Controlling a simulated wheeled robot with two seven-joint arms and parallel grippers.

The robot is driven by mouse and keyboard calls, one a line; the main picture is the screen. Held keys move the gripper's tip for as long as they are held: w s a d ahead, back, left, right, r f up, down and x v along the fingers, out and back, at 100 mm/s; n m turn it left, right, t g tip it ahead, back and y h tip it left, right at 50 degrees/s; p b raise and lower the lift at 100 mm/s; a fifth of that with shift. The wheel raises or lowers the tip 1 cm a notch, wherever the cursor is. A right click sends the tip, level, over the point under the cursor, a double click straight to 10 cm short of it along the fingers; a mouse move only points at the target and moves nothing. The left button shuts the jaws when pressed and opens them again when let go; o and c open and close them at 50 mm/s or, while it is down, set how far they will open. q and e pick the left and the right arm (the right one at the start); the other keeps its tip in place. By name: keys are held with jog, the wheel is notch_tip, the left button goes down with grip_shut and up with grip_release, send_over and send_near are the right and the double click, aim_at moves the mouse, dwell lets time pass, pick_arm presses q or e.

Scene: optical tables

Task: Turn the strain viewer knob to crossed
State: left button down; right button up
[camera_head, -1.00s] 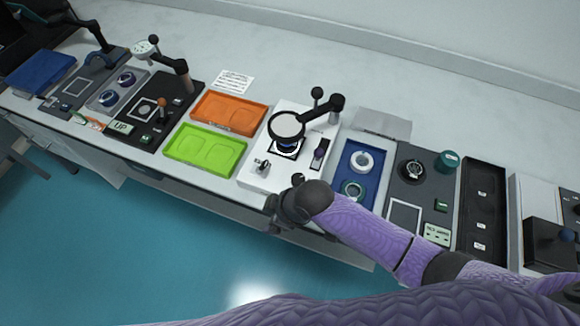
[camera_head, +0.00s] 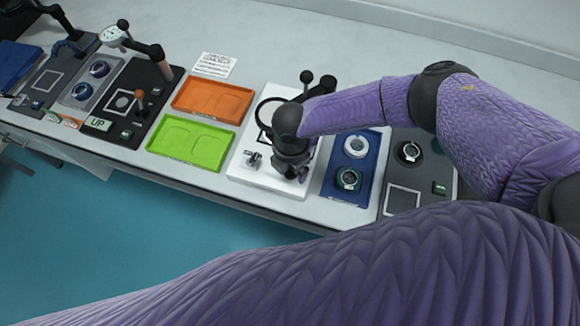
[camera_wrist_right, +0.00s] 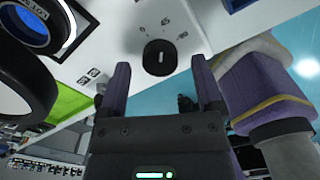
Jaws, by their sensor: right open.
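The strain viewer (camera_head: 240,166) is a white base with a dark ring lens (camera_head: 264,110), seen in the head view. My right gripper (camera_head: 291,172) is over the front right part of the base and hides the knob there. In the right wrist view the knob (camera_wrist_right: 160,58) is a black round piece with a short white line, pointing roughly up and down the picture. My right gripper (camera_wrist_right: 160,82) is open, with one finger on either side of the knob in that view. I cannot tell whether the fingers touch it. My left gripper is not in view.
A green tray (camera_head: 190,166) and an orange tray (camera_head: 212,84) lie left of the viewer. A blue tray (camera_head: 343,195) with two rings is to the right. A dark lens arm (camera_head: 322,88) rises at the back.

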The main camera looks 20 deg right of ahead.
jog(key=shift+f, duration=0.6)
grip_shut()
jog(key=shift+r, duration=0.1)
jog(key=m+p, duration=0.2)
jog(key=m, duration=0.2)
jog(key=shift+m, duration=0.4)
jog(key=m+p, duration=0.2)
jog(key=m, duration=0.2)
jog(key=shift+m, duration=0.7)
